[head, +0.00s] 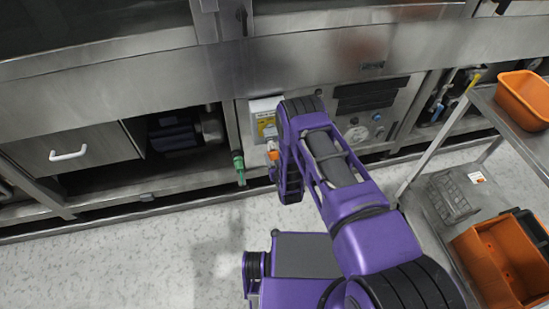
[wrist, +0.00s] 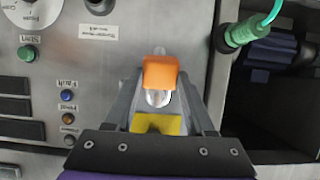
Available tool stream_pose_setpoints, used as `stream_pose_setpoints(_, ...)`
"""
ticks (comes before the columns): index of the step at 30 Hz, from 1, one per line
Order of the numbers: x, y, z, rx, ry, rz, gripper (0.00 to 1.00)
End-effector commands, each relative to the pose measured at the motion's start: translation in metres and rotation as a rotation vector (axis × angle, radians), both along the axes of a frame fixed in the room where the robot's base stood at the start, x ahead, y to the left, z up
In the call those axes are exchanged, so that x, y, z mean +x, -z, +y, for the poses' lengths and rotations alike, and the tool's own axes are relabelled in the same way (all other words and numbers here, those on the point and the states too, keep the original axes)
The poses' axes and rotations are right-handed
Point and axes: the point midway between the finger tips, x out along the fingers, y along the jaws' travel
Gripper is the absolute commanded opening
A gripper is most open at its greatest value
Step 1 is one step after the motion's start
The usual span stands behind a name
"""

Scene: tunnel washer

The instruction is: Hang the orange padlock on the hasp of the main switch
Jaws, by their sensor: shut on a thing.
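The orange padlock (wrist: 160,72) is between the fingertips of my gripper (wrist: 160,84) in the wrist view, which looks upside down. Its silver shackle (wrist: 158,98) points toward the picture's bottom. My gripper is shut on the padlock. In the head view a small orange patch, the padlock (head: 272,153), shows just left of my wrist. The light grey box with a yellow label (head: 266,122), apparently the main switch, is right behind and above it. A yellow patch (wrist: 158,123) shows between my fingers. The hasp is not clear, and I cannot tell if the shackle touches it.
A green connector with a hose (wrist: 241,34) is close beside the gripper; it also hangs left of the switch in the head view (head: 238,166). A panel with buttons (wrist: 27,53) is on the other side. A cart with orange bins (head: 485,270) stands right.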

Motion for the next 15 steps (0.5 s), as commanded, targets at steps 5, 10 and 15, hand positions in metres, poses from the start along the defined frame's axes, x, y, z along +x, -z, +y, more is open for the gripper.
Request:
stream_pose_setpoints(5, 0.0003, -0.0004, 0.0000, 0.000, 0.000, -0.001, 0.00)
stream_pose_setpoints(10, 0.0004, -0.0006, 0.0000, 0.000, 0.000, -0.001, 0.00)
stream_pose_setpoints(15, 0.0004, -0.0007, -0.0001, 0.001, 0.000, -0.002, 0.67)
